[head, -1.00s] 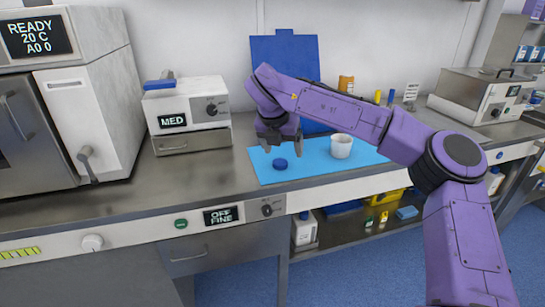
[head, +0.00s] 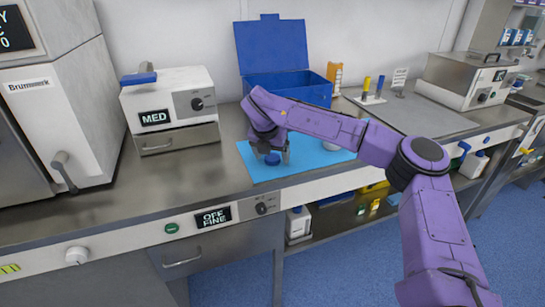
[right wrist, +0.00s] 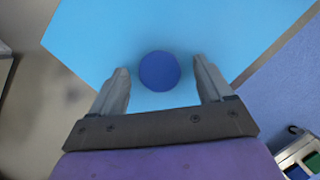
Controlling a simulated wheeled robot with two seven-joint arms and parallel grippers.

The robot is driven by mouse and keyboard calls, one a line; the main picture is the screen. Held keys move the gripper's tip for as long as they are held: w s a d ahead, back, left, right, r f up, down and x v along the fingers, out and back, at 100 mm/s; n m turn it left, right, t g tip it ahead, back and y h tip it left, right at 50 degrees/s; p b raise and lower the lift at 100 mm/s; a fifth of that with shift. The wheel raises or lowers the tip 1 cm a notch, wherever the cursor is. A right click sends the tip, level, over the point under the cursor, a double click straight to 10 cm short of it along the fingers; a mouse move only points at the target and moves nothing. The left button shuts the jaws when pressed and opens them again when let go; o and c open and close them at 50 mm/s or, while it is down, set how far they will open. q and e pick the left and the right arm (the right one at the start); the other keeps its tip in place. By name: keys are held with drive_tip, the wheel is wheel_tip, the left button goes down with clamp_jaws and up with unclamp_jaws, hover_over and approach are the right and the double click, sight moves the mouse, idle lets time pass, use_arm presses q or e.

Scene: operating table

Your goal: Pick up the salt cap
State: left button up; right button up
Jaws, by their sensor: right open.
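The salt cap is a round dark blue disc (head: 272,159) lying on the light blue mat (head: 262,175). In the right wrist view the cap (right wrist: 159,71) shows between the tips of my right gripper (right wrist: 162,75), with mat visible on both sides of it. My right gripper (head: 271,153) is open and comes down over the cap in the head view. The fingers are apart from the cap. My left gripper is not in view.
A blue open-lidded box (head: 290,85) stands behind the mat. The white MED device (head: 172,110) is to the left. An orange bottle (head: 335,76) and a stand with yellow and blue handles (head: 370,98) are at the right back. The counter left of the mat is clear.

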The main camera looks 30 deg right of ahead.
drive_tip(key=c, duration=1.1)
